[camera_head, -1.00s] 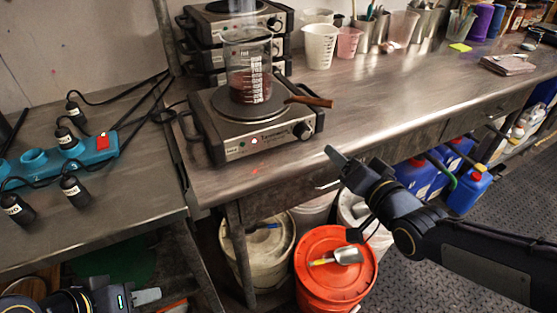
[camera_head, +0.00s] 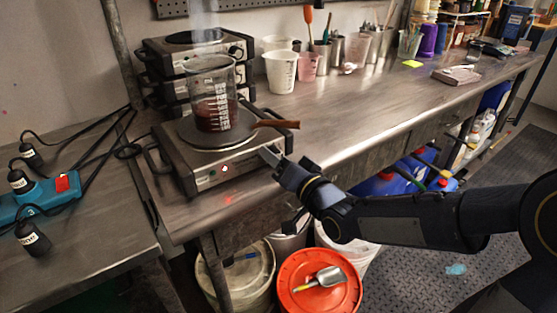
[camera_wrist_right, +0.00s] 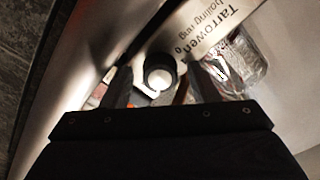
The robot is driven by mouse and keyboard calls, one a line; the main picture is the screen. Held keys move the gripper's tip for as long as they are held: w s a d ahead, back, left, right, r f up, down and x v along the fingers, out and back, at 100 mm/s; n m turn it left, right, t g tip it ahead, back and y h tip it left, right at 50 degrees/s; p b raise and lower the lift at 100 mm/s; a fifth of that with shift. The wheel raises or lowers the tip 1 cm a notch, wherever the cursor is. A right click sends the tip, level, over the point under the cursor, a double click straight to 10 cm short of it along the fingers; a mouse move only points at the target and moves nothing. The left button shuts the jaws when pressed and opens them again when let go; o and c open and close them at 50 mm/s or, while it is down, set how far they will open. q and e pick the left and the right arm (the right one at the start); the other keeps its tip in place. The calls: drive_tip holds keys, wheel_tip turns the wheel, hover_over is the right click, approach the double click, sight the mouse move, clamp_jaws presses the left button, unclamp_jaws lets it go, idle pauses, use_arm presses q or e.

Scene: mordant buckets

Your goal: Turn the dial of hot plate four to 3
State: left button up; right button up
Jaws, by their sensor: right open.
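The front hot plate (camera_head: 205,178) stands on the steel bench with a glass beaker (camera_head: 213,112) of dark red liquid on its round plate. My right gripper (camera_head: 270,155) is open at the right end of its front panel and hides the dial in the head view. In the right wrist view the dark round dial (camera_wrist_right: 158,72) shows between the two open fingers of the right gripper (camera_wrist_right: 157,85), apart from both. The panel reads "Tarrowen boiling ring", with a 0 near the dial. The dial's setting cannot be read. My left gripper is out of view.
A brown stick (camera_head: 275,124) lies across the hot plate's right edge, just above my gripper. More hot plates (camera_head: 180,78) are stacked behind. Black cables and a blue socket strip (camera_head: 50,193) lie left. An orange-lidded bucket (camera_head: 300,293) stands below.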

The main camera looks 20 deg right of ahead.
drive_tip(key=c, duration=1)
drive_tip(key=n+b, duration=0.3)
drive_tip(key=b, duration=0.1)
drive_tip(key=shift+f, duration=0.2)
drive_tip(key=n+b, duration=0.2)
drive_tip(key=shift+n+b, duration=0.3)
drive_tip(key=shift+b, duration=0.05)
drive_tip(key=shift+r+n+b, duration=0.15)
drive_tip(key=shift+n+b, duration=0.4)
drive_tip(key=shift+n, duration=0.15)
drive_tip(key=o, duration=1)
